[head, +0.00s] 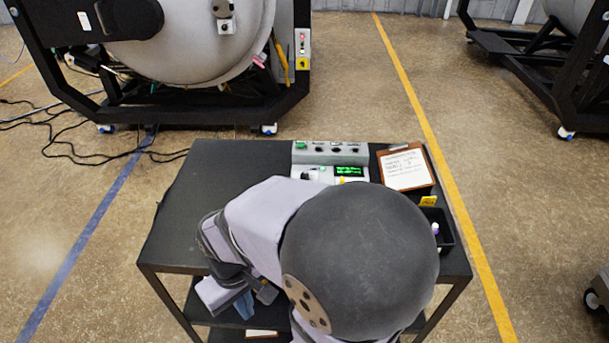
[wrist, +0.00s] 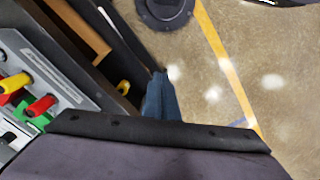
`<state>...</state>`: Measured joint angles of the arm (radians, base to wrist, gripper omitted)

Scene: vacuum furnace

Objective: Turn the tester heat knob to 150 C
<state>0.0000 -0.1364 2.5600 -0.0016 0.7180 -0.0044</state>
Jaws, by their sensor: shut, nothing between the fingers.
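The tester (head: 300,158) stands at the back of the black cart. It has a lit green display (head: 350,171), a row of small dark controls along its top and a dark knob-like part (head: 305,176) at its lower left. I cannot read the scale or tell the heat knob's setting; my arm covers part of the front. My gripper (head: 244,305), with blue fingers, hangs low at the cart's front left, well apart from the tester. The fingers also show in the wrist view (wrist: 158,97), shut and empty.
A clipboard (head: 405,168) lies right of the tester, with a small black tray (head: 446,230) in front of it. The cart top (head: 190,215) is bare at left. Red (wrist: 41,105) and yellow (wrist: 15,83) plugs show in the wrist view. A furnace (head: 190,50) stands behind.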

